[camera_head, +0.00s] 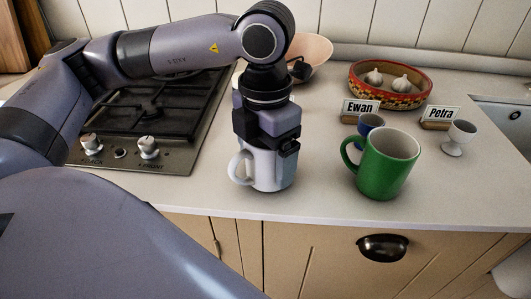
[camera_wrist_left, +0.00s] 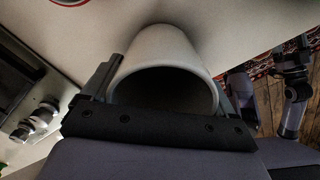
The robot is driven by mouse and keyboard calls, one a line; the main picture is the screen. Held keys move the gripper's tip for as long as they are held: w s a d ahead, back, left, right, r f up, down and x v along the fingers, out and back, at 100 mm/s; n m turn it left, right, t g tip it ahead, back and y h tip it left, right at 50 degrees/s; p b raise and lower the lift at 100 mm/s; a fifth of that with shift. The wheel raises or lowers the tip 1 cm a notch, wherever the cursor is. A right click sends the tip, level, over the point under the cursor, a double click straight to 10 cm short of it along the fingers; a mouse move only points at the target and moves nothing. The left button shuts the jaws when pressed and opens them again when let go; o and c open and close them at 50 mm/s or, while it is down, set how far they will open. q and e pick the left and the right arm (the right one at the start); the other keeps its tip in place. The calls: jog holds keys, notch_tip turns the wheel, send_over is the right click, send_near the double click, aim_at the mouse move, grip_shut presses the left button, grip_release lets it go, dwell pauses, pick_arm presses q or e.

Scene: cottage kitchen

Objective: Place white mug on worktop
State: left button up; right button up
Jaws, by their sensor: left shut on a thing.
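The white mug (camera_head: 267,172) is upright at the front of the pale worktop (camera_head: 325,185), left of the green mug. Its handle points left in the head view. My left gripper (camera_head: 268,145) comes down on it from above and is shut on it. In the left wrist view the mug (camera_wrist_left: 168,45) sits between the two fingers of the gripper (camera_wrist_left: 160,95), its dark opening facing the camera. The mug's base looks at or very near the worktop surface; I cannot tell whether it touches. My right gripper is not in view.
A green mug (camera_head: 386,168) stands close on the right. Behind it are a blue egg cup (camera_head: 369,124), a white egg cup (camera_head: 459,137), name cards "Ewan" (camera_head: 360,107) and "Petra" (camera_head: 441,114), and a red bowl (camera_head: 390,88) with garlic. A hob (camera_head: 150,110) lies left, a sink (camera_head: 505,120) right.

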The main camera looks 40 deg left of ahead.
pick_arm(q)
jog(key=shift+f, duration=0.15)
jog(key=o, duration=1)
jog(key=shift+o, duration=0.2)
jog(key=shift+r, duration=0.65)
notch_tip(320, 180, up, 11)
jog(key=p, duration=0.1)
jog(key=shift+r, duration=0.1)
